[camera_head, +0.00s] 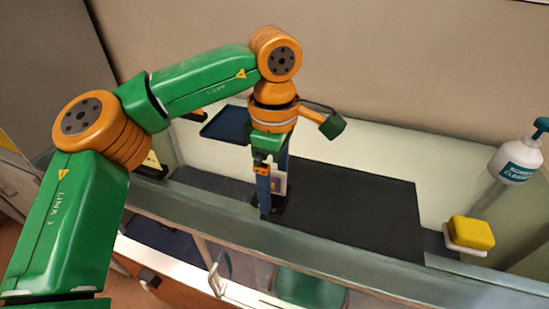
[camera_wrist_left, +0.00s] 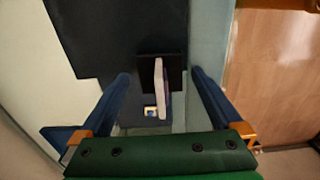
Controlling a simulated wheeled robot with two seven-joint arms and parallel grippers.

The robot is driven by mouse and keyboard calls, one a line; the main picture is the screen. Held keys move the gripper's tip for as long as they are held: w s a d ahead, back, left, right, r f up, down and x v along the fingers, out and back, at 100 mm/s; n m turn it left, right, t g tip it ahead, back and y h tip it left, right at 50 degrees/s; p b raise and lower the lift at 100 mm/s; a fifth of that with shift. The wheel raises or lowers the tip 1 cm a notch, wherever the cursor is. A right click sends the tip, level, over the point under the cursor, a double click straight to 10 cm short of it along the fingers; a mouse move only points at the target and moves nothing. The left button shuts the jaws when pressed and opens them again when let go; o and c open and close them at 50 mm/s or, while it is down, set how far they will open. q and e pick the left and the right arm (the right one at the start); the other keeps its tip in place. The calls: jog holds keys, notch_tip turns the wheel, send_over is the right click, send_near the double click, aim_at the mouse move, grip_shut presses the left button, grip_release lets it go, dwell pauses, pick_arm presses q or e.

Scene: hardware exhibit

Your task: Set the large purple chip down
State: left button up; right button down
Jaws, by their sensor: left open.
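The large purple chip (camera_head: 279,184) shows as a pale upright plate with a purple patch, partly hidden behind a finger of my left gripper (camera_head: 271,204). In the left wrist view the chip (camera_wrist_left: 160,88) is seen edge-on, with a white edge and a purplish side. It stands upright at a small black holder (camera_wrist_left: 146,72) on the dark mat. My left gripper (camera_wrist_left: 160,77) is open, its blue fingers on either side of the chip with a visible gap to each. My right gripper is in neither view.
A black mat (camera_head: 370,210) covers much of the counter and is bare to the right. A dark blue tray (camera_head: 228,124) lies behind the arm. A yellow sponge (camera_head: 472,233) in a white dish and a cleaner bottle (camera_head: 518,160) stand at the right. The counter's front ledge (camera_head: 330,255) runs close by.

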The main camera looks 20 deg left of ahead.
aim_at(274, 171)
pick_arm(q)
notch_tip(274, 171, up, 11)
jog(key=p, duration=0.3)
jog(key=shift+s+f, duration=0.1)
jog(key=shift+f, duration=0.1)
